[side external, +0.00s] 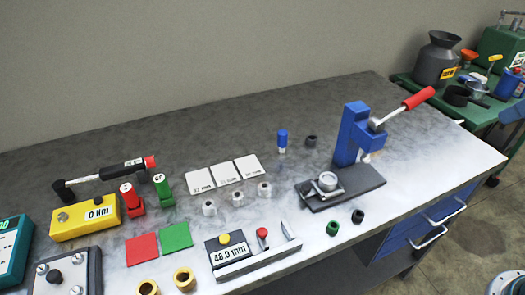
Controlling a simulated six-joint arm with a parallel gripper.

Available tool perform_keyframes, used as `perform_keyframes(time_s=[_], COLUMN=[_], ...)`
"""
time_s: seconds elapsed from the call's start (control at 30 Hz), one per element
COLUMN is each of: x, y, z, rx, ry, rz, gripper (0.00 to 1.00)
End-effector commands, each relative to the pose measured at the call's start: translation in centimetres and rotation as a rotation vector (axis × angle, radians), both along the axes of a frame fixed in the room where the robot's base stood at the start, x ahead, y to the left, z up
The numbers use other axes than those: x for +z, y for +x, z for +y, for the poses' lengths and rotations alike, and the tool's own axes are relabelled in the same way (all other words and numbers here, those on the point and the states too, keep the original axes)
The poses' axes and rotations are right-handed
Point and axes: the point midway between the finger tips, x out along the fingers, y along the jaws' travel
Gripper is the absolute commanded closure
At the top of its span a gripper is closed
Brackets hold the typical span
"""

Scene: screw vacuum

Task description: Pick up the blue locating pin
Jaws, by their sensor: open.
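A blue pin (282,138) with a pale lower end stands upright on the grey workbench, right of the white cards and left of the blue press. It is the only small blue pin-like part that I see on the bench. A short dark cylinder (311,141) stands just to its right, apart from it. My gripper is not in this view.
The blue press (352,135) with a red-tipped lever stands right of the pin. The bench behind the pin is clear.

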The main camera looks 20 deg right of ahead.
Motion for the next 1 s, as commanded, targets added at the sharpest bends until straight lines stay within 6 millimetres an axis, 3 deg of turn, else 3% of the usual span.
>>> perform_keyframes(time_s=[0.5, 0.8, 1.0], x=[2.3, 1.6, 0.6], y=[13.6, 22.0, 26.2], z=[4.2, 8.2, 10.8], rx=[0.12, 0.194, 0.231], ry=[0.008, 0.021, 0.031], rz=[-0.104, -0.171, -0.21], gripper=[0.49, 0.49, 0.49])
